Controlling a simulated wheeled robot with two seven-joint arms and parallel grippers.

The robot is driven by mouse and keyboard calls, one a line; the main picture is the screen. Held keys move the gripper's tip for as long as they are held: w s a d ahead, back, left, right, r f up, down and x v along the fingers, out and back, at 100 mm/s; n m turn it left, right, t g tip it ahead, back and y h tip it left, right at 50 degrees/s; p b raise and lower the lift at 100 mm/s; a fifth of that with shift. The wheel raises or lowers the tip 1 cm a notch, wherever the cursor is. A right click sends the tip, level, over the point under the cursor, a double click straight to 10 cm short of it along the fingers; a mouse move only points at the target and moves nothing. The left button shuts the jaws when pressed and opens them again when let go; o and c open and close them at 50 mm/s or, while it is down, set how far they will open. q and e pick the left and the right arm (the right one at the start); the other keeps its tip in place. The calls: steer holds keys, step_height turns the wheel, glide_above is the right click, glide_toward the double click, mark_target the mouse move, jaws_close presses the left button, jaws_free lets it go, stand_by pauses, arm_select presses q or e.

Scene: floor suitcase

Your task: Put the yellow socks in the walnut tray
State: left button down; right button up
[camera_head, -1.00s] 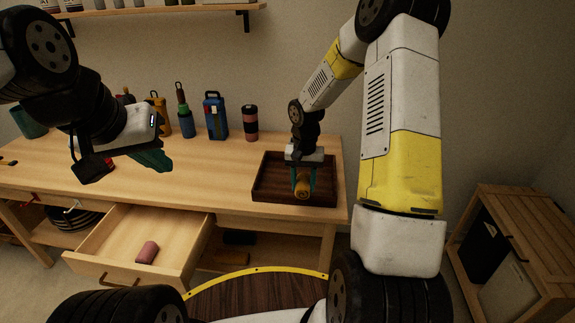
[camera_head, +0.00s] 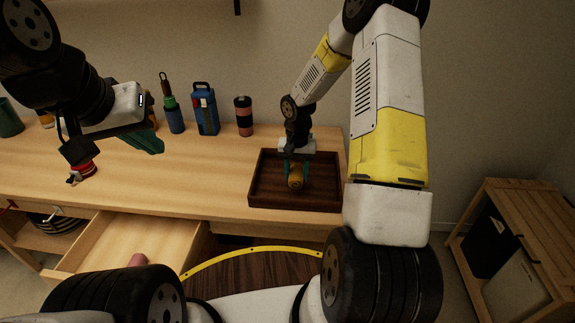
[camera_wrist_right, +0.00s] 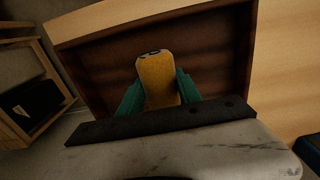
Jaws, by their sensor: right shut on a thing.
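The yellow socks (camera_head: 296,181), a rolled bundle, are held between the teal fingers of my right gripper (camera_head: 297,172). The bundle also shows in the right wrist view (camera_wrist_right: 158,80), between both fingers (camera_wrist_right: 160,92). The dark walnut tray (camera_head: 325,199) lies on the table's right end, and the socks are over its inside. I cannot tell whether they touch its floor. In the wrist view the tray's wall (camera_wrist_right: 85,75) surrounds the bundle.
An open drawer (camera_head: 125,243) at the front holds a pink roll (camera_head: 138,260). A wooden crate (camera_head: 520,215) stands at the right. The table's middle is clear.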

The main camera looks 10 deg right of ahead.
steer(key=shift+f, duration=1.95)
steer(key=shift+f, duration=0.1)
steer(key=o, duration=1.4)
steer(key=shift+c, duration=0.2)
